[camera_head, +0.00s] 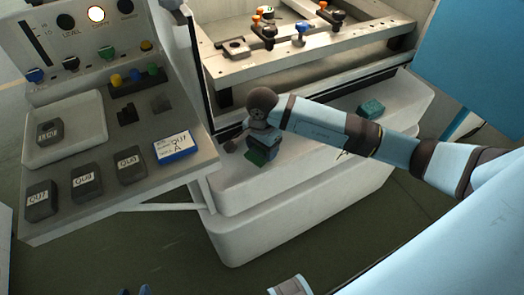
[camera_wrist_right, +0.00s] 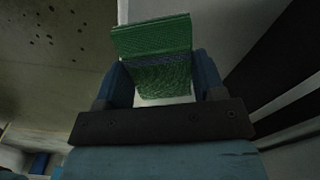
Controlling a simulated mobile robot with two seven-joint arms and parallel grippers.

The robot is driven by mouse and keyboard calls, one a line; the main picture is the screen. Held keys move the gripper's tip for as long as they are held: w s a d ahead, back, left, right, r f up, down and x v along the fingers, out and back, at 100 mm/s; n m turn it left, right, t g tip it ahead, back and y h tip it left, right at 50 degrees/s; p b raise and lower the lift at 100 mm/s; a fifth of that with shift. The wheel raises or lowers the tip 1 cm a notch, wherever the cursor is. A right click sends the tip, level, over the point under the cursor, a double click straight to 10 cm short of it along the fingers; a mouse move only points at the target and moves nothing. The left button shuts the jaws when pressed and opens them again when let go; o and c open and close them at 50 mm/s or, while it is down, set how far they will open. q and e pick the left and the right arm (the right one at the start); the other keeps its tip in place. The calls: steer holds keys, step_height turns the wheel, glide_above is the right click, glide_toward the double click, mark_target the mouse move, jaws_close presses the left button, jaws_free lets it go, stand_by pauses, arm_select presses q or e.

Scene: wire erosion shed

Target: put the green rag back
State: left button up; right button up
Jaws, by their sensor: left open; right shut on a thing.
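The green rag (camera_wrist_right: 152,62) is held between the two blue fingers of my right gripper (camera_wrist_right: 160,82) in the right wrist view. It looks like a folded, textured pad. In the head view my right gripper (camera_head: 262,147) points down over the white ledge in front of the machine, and the rag (camera_head: 256,157) shows dark green beneath it. I cannot tell whether the rag touches the ledge. The blue fingertips of my left gripper (camera_head: 135,291) only just show at the bottom edge, apart from everything; it is open.
A teal block (camera_head: 372,108) lies on the white ledge (camera_head: 325,150), behind my right forearm. A control desk (camera_head: 120,205) at left carries a tray (camera_head: 84,150), labelled dark blocks and a blue-white box (camera_head: 176,147). A small grey thing (camera_head: 231,146) is left of my right gripper.

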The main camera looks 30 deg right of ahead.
steer(key=shift+f, duration=0.9)
steer(key=shift+f, duration=0.1)
steer(key=shift+f+b, duration=0.15)
steer(key=shift+b, duration=0.15)
steer(key=o, duration=0.8)
steer(key=shift+o, duration=0.2)
steer(key=shift+r+p, duration=0.4)
step_height(320, 180, up, 12)
steer(key=shift+f, duration=0.15)
